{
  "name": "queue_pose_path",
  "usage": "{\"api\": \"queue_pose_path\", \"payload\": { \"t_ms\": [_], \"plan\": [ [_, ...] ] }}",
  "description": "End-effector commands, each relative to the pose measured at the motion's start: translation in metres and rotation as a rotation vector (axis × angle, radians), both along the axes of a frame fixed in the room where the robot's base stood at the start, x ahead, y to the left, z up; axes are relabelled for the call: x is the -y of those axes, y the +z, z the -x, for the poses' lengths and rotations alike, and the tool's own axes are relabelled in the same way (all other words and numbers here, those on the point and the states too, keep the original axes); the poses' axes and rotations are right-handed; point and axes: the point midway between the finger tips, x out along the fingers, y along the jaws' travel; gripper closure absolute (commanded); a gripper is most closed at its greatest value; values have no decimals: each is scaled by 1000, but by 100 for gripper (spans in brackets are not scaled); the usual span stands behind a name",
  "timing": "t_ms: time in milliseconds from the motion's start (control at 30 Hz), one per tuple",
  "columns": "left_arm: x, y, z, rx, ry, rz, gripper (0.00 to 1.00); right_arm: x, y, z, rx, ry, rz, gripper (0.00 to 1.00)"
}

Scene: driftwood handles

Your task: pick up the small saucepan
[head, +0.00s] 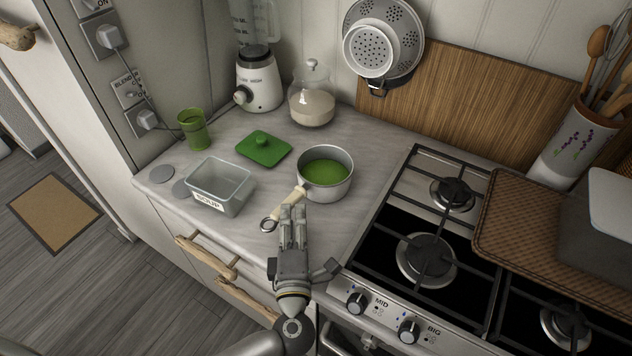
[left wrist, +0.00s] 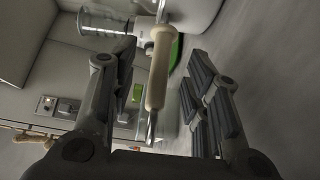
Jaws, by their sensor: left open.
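The small saucepan (head: 339,190) stands upright on the grey worktop, left of the hob. It has a pale metal body, green contents and a cream handle (head: 288,200) that points to the front left and ends in a ring. My left gripper (head: 292,209) is at the handle, its fingers pointing away from the worktop's front edge. In the left wrist view, the handle (left wrist: 158,78) runs between the open fingers of the gripper (left wrist: 160,65), with a gap on both sides. Part of the handle is hidden by the fingers in the head view. My right gripper is not in view.
A blender (head: 258,82) and glass jar (head: 312,105) are behind. The gas hob (head: 400,215) is close on the right.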

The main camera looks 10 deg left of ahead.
Motion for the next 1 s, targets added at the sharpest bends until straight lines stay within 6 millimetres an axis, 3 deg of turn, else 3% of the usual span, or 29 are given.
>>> {"api": "queue_pose_path", "payload": {
  "t_ms": [333, 667, 1000],
  "plan": [
    [-9, 0, -43, 2, 0, -3, 57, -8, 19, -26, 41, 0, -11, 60],
    [-11, -3, -48, 1, 0, -1, 58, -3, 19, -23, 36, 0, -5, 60],
    [-11, -3, -48, 0, 0, -1, 100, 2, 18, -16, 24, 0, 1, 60]
  ]
}}
